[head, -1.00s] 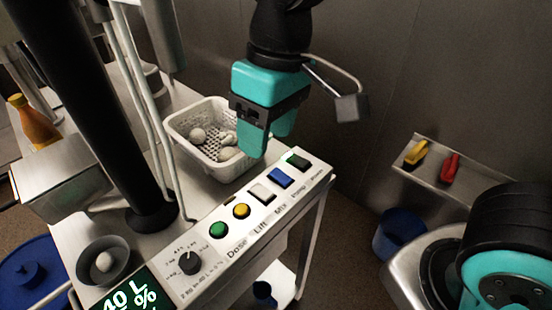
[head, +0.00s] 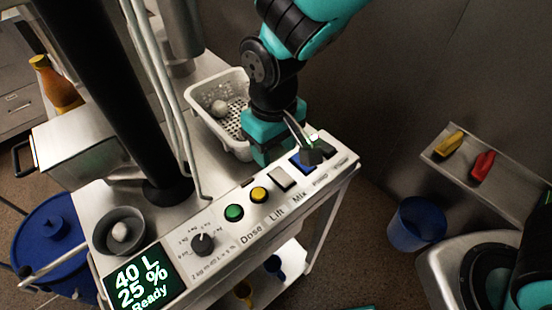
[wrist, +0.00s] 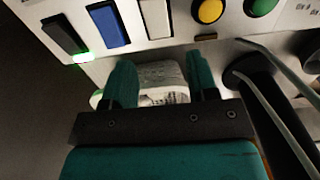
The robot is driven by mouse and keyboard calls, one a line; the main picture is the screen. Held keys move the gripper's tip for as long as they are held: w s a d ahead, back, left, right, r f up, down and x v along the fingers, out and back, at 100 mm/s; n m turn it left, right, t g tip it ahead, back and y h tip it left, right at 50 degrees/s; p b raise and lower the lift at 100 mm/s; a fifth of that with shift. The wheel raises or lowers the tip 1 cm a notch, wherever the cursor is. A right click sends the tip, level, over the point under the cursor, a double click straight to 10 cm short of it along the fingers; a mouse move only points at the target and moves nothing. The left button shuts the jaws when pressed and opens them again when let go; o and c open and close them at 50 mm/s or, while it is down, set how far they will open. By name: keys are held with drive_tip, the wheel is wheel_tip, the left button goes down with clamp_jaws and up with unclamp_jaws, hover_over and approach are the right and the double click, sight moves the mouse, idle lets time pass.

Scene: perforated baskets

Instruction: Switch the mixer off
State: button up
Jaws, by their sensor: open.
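The control panel (head: 225,235) has a row of controls with labels that include Dose, Lift and Mix. The pale rocker switch (head: 281,178) above Mix lies between the yellow button (head: 259,195) and a blue switch (head: 301,160). It also shows in the wrist view (wrist: 155,18), with no lamp lit beside it that I can see. A green lamp glows at the dark end switch (wrist: 64,36). My gripper (head: 264,158) is open and empty, just behind the panel near the pale and blue switches. Both fingers (wrist: 161,82) point toward the panel, apparently not touching it.
A white perforated basket (head: 200,97) with pale round items stands behind the panel, close to my gripper. A black column (head: 107,95) and thin pipes rise at left. The display (head: 137,286) reads 40 L, 25 %, Ready. A wall shelf (head: 500,190) is at right.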

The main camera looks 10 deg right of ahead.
sight(274, 170)
wheel_tip(274, 170, down, 5)
drive_tip(key=shift+f, duration=0.15)
